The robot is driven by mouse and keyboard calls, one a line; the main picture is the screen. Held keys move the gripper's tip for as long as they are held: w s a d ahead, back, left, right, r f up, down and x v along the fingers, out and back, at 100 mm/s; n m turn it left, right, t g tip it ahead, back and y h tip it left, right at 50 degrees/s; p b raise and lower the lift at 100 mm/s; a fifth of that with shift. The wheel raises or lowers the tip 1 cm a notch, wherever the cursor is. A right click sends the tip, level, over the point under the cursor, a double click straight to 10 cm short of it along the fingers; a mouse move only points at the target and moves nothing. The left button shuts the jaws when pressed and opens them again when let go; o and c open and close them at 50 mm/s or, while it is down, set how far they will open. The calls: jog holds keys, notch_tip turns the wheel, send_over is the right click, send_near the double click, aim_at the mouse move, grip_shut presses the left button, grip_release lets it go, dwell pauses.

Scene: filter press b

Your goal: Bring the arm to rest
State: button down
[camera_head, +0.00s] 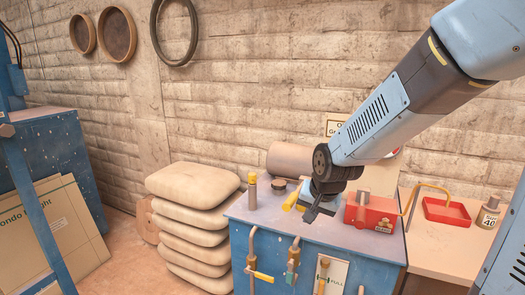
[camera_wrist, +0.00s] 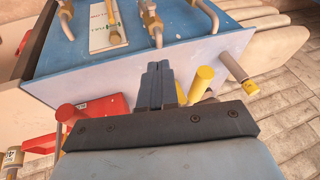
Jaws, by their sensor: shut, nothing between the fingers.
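My gripper (camera_head: 312,209) is above the top of a blue cabinet (camera_head: 308,240) in the head view, at the end of my blue and brown arm. In the wrist view my gripper (camera_wrist: 155,66) shows with its two dark fingers together, shut and empty. The fingers appear over the cabinet's pale top (camera_wrist: 205,62). I cannot tell whether the gripper touches anything.
A red box (camera_head: 370,213) sits right of my gripper. A red tray (camera_head: 446,211) and a can (camera_head: 488,212) stand farther right. A yellow-capped cylinder (camera_head: 252,190) stands left. Valves (camera_head: 292,262) line the cabinet front. Stacked sacks (camera_head: 195,225) are left of it.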

jog(key=s+d+r+n, duration=0.1)
jog(key=s+d+r, duration=0.4)
jog(key=s+r, duration=0.2)
jog(key=s+d+r+n+t+h, duration=0.1)
jog(key=s+d+r+n, duration=0.1)
jog(key=s+d+r, duration=0.4)
jog(key=s+r, duration=0.1)
jog(key=s, duration=0.3)
jog(key=shift+r+n+h, duration=0.3)
